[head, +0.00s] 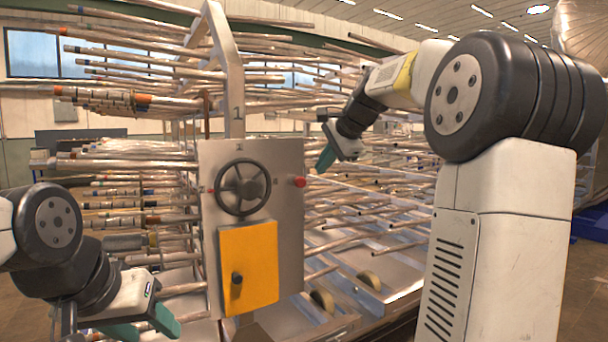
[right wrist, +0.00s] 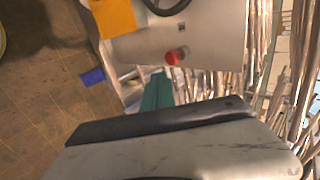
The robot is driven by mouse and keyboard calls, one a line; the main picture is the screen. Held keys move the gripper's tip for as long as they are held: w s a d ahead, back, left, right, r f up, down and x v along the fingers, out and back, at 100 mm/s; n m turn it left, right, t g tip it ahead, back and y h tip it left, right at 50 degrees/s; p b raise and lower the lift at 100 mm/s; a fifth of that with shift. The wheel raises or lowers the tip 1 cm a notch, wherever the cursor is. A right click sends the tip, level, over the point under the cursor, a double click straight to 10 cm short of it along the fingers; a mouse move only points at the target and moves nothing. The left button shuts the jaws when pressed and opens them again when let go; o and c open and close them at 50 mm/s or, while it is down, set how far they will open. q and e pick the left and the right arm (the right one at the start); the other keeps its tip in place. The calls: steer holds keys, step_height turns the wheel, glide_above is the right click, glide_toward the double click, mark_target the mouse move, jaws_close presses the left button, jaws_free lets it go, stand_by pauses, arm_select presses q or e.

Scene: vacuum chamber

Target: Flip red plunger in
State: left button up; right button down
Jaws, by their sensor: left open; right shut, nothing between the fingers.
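The red plunger (head: 299,182) is a small round red knob near the right edge of a grey metal panel (head: 290,226). It sticks out from the panel face, and it also shows in the right wrist view (right wrist: 173,57). My right gripper (head: 326,159) is shut and empty, its green fingers just right of and above the plunger in the head view. In the right wrist view, the fingers (right wrist: 157,92) point toward the panel with a small gap to the plunger. My left gripper (head: 146,326) is open and empty at the lower left, away from the panel.
A black handwheel (head: 243,187) and an orange box (head: 262,262) with a black knob (head: 237,278) are on the panel. Racks of long metal rods (head: 370,205) stand behind and on both sides. A blue object (right wrist: 92,76) lies near the floor.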

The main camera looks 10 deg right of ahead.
steer(key=v, duration=0.4)
steer(key=shift+s+d+r, duration=0.15)
steer(key=shift+s+r, duration=0.1)
steer(key=shift+s, duration=0.05)
steer(key=s+a+f+n, duration=0.2)
steer(key=s+f+n, duration=0.2)
steer(key=s+f, duration=0.3)
steer(key=s+a+f+n+g, duration=0.1)
steer(key=s+a+f+n, duration=0.2)
steer(key=s+f+n, duration=0.2)
steer(key=s+a+f+n+g+h, duration=0.1)
steer(key=s+f+n, duration=0.4)
steer(key=s+f, duration=0.5)
steer(key=s+a, duration=0.1)
steer(key=s, duration=0.5)
steer(key=shift+a+f, duration=0.25)
steer(key=shift+f, duration=0.1)
